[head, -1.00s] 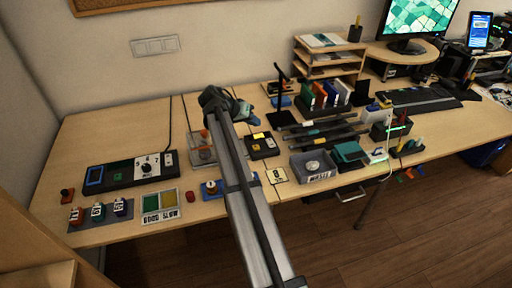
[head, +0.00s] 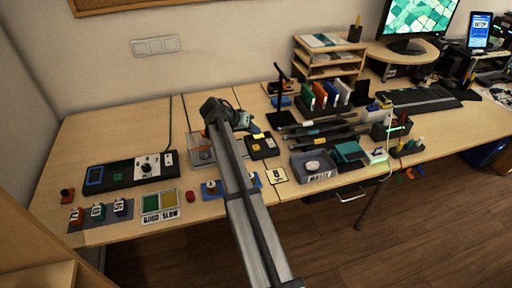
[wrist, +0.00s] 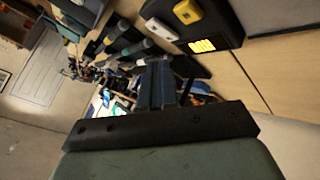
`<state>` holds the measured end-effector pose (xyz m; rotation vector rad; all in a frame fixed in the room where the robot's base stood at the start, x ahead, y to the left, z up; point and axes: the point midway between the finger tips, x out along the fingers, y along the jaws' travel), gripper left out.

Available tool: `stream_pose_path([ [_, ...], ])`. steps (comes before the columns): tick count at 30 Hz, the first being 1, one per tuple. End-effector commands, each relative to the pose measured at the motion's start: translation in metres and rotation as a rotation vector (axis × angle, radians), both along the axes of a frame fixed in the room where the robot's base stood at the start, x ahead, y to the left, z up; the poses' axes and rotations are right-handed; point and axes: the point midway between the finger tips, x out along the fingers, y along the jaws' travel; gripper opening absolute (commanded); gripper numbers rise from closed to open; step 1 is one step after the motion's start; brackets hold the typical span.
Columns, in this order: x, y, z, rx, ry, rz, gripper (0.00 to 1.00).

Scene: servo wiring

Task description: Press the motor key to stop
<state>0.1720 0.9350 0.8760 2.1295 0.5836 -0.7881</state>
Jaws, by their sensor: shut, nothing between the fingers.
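A small black box (head: 262,146) with a yellow label and small keys lies on the desk just right of my arm. In the wrist view the box (wrist: 222,30) is at the top, with a raised yellow key (wrist: 188,11), a white key (wrist: 162,29) and a lit yellow panel (wrist: 202,45). I cannot read which key is the motor key. My gripper (head: 255,127) is shut and empty, above the desk at the box's far edge. Its fingers (wrist: 157,82) show apart from the keys in the wrist view.
A blue board with knobs (head: 212,190) is partly behind my arm. A grey tray (head: 313,166) and dark rails (head: 315,131) are at the right. A clear plate (head: 200,154) lies left of my arm.

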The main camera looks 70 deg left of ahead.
Motion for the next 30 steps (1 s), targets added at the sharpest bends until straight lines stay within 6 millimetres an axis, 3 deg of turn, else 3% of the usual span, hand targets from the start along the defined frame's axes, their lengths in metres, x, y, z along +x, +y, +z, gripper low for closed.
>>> stream_pose_path([
  [12, 0.0, 0.0, -0.043, 0.0, 0.0, 0.0, 0.0],
  [30, 0.0, 0.0, -0.047, 0.0, 0.0, 0.0, 0.0],
])
